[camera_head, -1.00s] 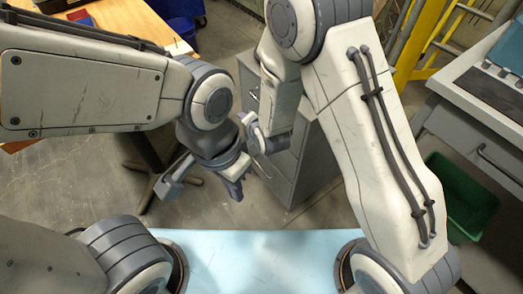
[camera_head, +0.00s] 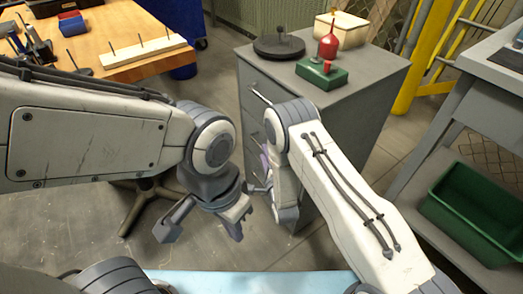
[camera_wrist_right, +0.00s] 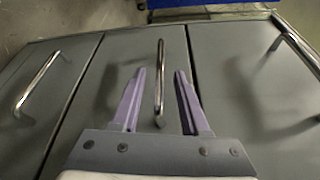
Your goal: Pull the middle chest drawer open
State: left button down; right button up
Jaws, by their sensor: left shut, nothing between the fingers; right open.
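The grey chest (camera_head: 345,130) stands in the middle of the head view, its drawer front turned left and partly hidden by my right arm. In the right wrist view three drawer fronts show side by side, each with a metal bar handle. The middle drawer (camera_wrist_right: 120,65) looks closed, and its handle (camera_wrist_right: 160,75) lies between the open purple fingers of my right gripper (camera_wrist_right: 159,85). A gap shows on both sides of the handle. In the head view the right gripper (camera_head: 266,168) is partly hidden at the drawer front. My left gripper (camera_head: 237,222) is shut and empty, left of the chest.
A red bottle (camera_head: 328,42), a green box (camera_head: 321,74) and a dark round base (camera_head: 279,48) stand on the chest. A wooden table (camera_head: 125,30) is at back left. A grey bench (camera_head: 455,110) with a green bin (camera_head: 475,205) is at right.

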jog(key=shift+b+x, duration=0.5)
jog(key=shift+x, duration=1.85)
jog(key=shift+c, duration=0.3)
grip_shut()
